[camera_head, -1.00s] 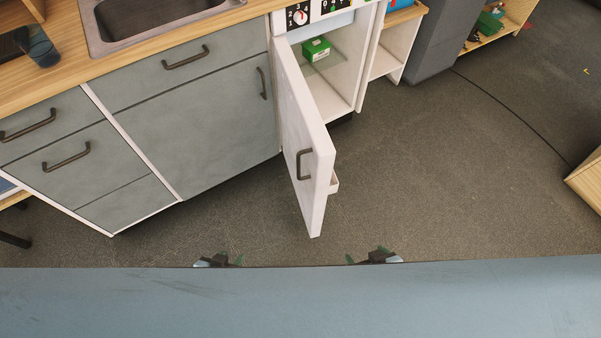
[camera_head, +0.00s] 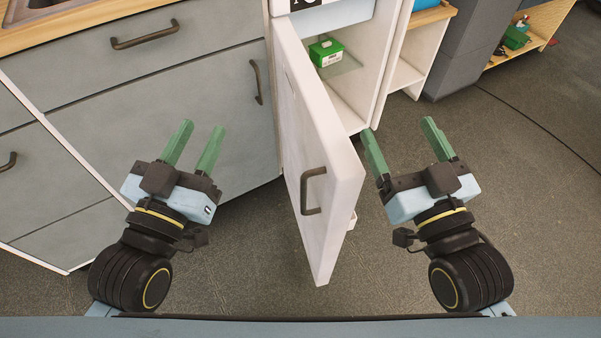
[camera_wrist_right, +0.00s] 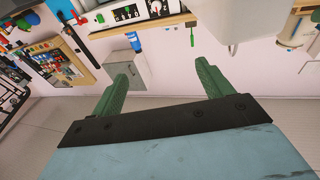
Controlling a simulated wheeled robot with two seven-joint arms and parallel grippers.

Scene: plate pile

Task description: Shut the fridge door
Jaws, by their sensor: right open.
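The white fridge door (camera_head: 325,190) stands wide open toward me, with a dark handle (camera_head: 309,191) on its left face. The white fridge (camera_head: 366,75) is behind it, with a green box (camera_head: 326,52) on a shelf inside. My left gripper (camera_head: 194,143) is open and empty, left of the door and apart from it, in front of the grey cabinet. My right gripper (camera_head: 406,142) is open and empty, just right of the door; its left finger looks close to the door's edge, but contact cannot be told. Its green fingers also show apart in the right wrist view (camera_wrist_right: 161,88).
Grey cabinets (camera_head: 160,110) with dark handles stand at the left under a wooden counter (camera_head: 85,27). A white shelf unit (camera_head: 418,48) and a dark grey block (camera_head: 455,50) stand right of the fridge. The floor (camera_head: 530,190) at the right is clear.

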